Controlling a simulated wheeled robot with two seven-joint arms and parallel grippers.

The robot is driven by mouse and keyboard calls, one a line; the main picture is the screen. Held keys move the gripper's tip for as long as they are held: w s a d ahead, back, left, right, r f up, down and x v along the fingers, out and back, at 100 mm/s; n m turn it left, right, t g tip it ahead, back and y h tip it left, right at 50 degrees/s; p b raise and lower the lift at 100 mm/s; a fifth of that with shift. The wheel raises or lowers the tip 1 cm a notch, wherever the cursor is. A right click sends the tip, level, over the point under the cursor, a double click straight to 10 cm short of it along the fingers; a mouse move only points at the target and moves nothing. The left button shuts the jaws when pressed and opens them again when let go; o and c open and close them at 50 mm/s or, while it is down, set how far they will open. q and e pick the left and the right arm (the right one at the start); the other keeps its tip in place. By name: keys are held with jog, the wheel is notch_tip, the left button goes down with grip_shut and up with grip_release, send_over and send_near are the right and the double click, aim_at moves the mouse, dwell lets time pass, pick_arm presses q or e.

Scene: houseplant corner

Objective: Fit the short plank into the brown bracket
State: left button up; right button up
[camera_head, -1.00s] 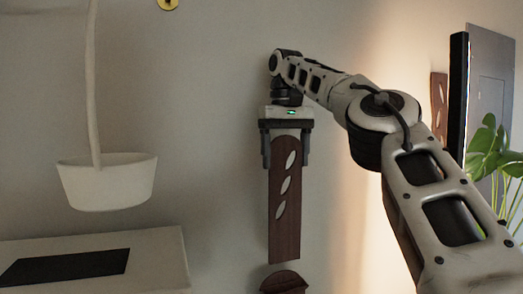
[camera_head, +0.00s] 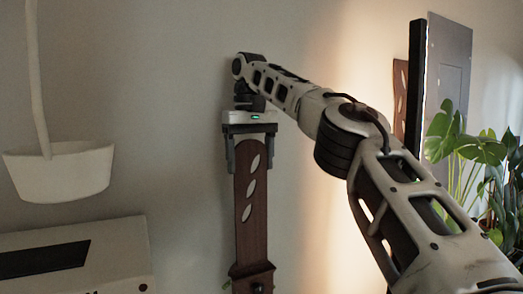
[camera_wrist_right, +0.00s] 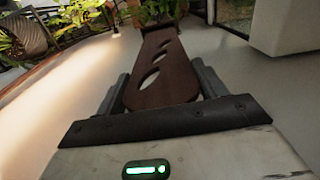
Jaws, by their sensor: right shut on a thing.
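The short plank (camera_head: 251,235) is dark brown wood with a rounded top and several pale oval cut-outs. My right gripper (camera_head: 251,165) is shut on its upper end and holds it hanging nearly upright. In the right wrist view the plank (camera_wrist_right: 161,82) runs away from between the fingers (camera_wrist_right: 160,95). The brown bracket (camera_head: 252,283) sits below, at the bottom edge of the head view. The plank's lower end meets the bracket's top there; how deep it sits cannot be told. My left gripper is not in view.
A white hanging pot (camera_head: 60,172) is at the left, above a white box (camera_head: 125,250) with a dark top panel. At the right are a brown wall plank (camera_head: 400,100), a black-edged panel (camera_head: 416,90) and leafy plants (camera_head: 460,150). The wall around the plank is clear.

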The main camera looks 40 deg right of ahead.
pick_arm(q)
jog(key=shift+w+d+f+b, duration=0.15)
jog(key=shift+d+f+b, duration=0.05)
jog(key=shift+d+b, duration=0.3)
pick_arm(e)
notch_tip(320, 180, down, 10)
jog(key=shift+r, duration=0.25)
dwell(0.6)
jog(key=shift+s, duration=0.1)
jog(key=o, duration=1.4)
